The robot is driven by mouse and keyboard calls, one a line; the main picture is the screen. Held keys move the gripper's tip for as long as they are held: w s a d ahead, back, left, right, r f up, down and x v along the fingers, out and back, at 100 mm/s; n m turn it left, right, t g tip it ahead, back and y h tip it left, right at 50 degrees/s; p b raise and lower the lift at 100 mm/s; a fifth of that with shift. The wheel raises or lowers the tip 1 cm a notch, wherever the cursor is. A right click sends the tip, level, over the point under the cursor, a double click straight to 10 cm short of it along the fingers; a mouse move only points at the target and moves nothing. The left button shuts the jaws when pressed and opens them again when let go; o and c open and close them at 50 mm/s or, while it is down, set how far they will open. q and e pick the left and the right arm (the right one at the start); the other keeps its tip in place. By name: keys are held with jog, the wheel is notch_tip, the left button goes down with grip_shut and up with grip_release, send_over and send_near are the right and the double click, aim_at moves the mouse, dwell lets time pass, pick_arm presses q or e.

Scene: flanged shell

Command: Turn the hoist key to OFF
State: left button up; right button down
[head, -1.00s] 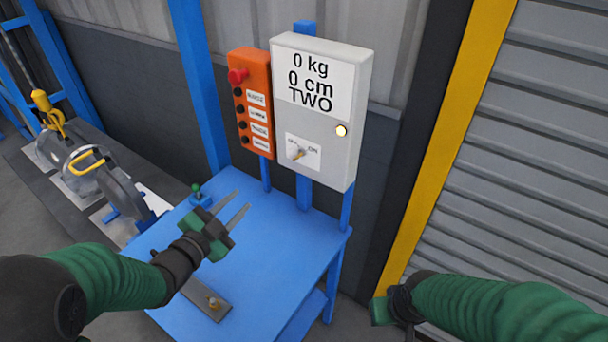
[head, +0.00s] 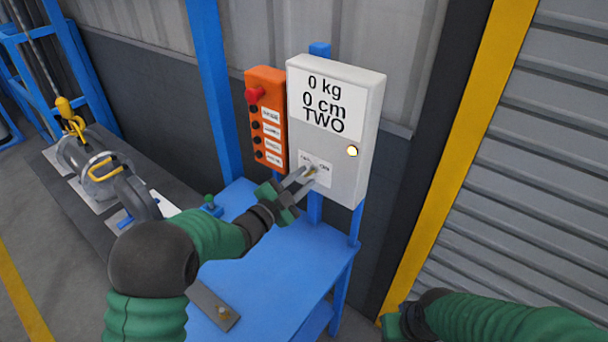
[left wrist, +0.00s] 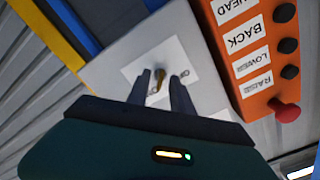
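In the left wrist view the key (left wrist: 159,79) stands between the two fingertips of my left gripper (left wrist: 165,80), with a gap visible on each side. In the head view my left gripper (head: 303,179) reaches up to the label, and its fingers partly hide the key and the OFF/ON lettering. Which way the key points is hard to tell. My right gripper (head: 393,325) is at the lower right, mostly out of view, its fingers hidden.
An orange button pendant (head: 266,120) with a red button hangs just left of the box. A blue table (head: 280,260) stands below. A flanged shell (head: 95,165) with a yellow hook (head: 70,110) sits at left. A roller shutter (head: 530,170) is at right.

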pick_arm(q)
jog(key=shift+w+d, duration=0.25)
grip_shut()
